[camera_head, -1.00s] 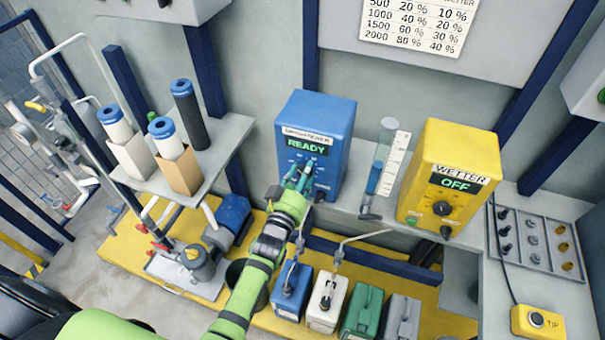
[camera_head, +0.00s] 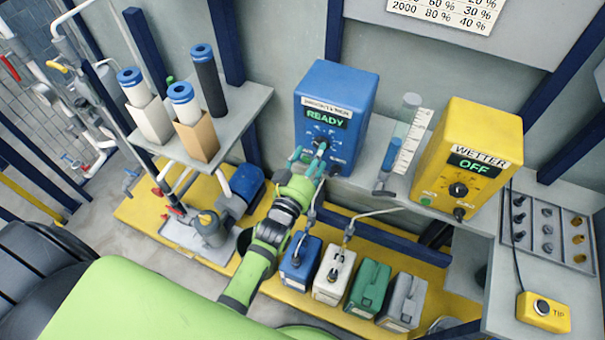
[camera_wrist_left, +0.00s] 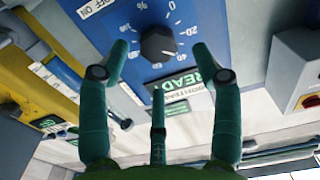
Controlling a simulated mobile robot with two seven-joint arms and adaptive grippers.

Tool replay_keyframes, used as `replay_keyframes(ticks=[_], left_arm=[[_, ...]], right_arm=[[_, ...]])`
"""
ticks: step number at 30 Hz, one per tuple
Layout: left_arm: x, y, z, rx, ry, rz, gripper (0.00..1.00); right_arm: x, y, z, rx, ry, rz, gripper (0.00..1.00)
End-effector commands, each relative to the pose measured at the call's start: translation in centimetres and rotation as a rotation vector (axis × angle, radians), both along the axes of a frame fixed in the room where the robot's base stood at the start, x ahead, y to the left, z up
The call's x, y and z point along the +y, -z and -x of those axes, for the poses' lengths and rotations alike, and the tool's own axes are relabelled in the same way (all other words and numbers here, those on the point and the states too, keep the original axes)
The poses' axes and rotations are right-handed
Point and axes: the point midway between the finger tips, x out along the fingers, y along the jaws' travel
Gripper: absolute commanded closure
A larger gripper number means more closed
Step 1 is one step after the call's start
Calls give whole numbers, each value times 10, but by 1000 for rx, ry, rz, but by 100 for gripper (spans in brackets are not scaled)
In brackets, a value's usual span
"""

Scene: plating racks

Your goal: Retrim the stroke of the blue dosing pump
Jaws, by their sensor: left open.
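The blue dosing pump (camera_head: 336,90) stands on the shelf with its display reading READY. In the left wrist view its blue face carries a black stroke knob (camera_wrist_left: 158,44) inside a percent scale, with an OFF/ON label at the upper left. My left gripper (camera_head: 308,160) is in front of the pump's lower face. In the left wrist view its teal fingers (camera_wrist_left: 158,62) are open, one on each side of the knob and apart from it. I cannot tell the knob's exact setting. My right gripper is not in view.
A yellow WETTER pump (camera_head: 462,140), reading OFF, stands to the right, with a measuring cylinder (camera_head: 400,140) between the pumps. Several canisters (camera_head: 367,288) stand below. Filter cartridges (camera_head: 205,80) stand on the left shelf. A yellow TIP button box (camera_head: 543,312) lies at the right.

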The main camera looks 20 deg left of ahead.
Motion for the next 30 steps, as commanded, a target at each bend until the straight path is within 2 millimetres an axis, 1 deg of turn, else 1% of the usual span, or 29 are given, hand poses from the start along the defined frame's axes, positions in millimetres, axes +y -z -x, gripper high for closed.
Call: replay_keyframes(ticks=[1,6,9,12,17,30], left_arm=[[1,2,13,4,0,0,35],[2,1,48,2,0,-1,35],[3,0,63,1,0,0,35],[3,0,73,-1,0,0,35],[3,-1,79,-3,0,-1,35],[3,-1,78,-2,0,-1,35]], right_arm=[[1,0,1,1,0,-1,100],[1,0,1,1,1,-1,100],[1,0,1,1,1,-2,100],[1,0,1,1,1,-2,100],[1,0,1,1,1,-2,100],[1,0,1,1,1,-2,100]])
